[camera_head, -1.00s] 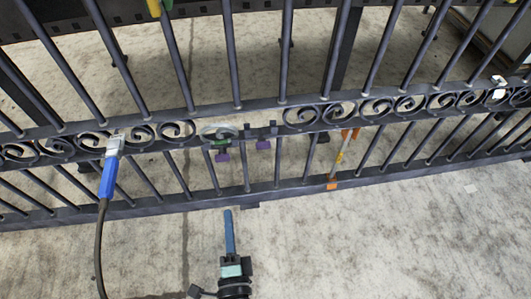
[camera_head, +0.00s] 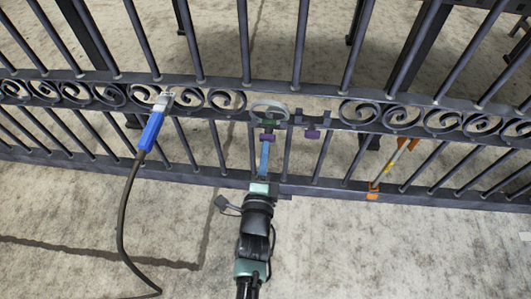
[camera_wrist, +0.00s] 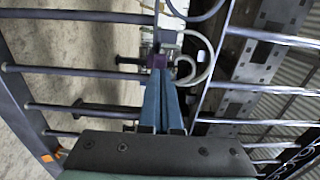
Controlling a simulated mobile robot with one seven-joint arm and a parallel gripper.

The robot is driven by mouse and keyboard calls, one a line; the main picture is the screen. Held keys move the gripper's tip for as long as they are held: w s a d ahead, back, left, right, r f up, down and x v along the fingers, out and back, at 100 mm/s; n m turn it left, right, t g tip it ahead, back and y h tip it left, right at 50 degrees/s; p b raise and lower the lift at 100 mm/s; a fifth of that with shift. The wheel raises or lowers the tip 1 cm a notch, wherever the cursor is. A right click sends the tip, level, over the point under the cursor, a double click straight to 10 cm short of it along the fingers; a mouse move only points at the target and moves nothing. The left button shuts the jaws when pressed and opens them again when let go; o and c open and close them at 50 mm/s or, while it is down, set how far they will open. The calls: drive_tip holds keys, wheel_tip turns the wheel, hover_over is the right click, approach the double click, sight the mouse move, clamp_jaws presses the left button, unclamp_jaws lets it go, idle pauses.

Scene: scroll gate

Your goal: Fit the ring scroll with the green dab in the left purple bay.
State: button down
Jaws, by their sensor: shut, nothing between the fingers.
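The pale grey ring scroll (camera_head: 269,104) stands in the gate's scroll band, in the left bay above the left purple marker (camera_head: 267,137). Its green dab (camera_head: 268,123) shows at its lower edge. I cannot tell whether it is fully seated. The right purple marker (camera_head: 311,134) hangs under an empty bay. My gripper (camera_head: 264,146) is shut and empty, its blue fingers just below the left marker. In the wrist view the closed fingertips (camera_wrist: 161,72) reach the purple marker (camera_wrist: 158,61), with the ring's pale curve (camera_wrist: 205,58) beyond; contact is unclear.
A blue-handled tool (camera_head: 151,130) with a trailing cable rests against the scroll band at left. An orange and white bar (camera_head: 390,165) leans on the gate at right. Gate bars stand close on both sides; the concrete floor in front is open.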

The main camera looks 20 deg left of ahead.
sight(267, 139)
drive_tip(key=shift+w, duration=0.3)
drive_tip(key=shift+w+a, duration=0.1)
drive_tip(key=b+x, duration=0.1)
drive_tip(key=x, duration=0.2)
drive_tip(key=shift+r, duration=0.15)
idle(0.3)
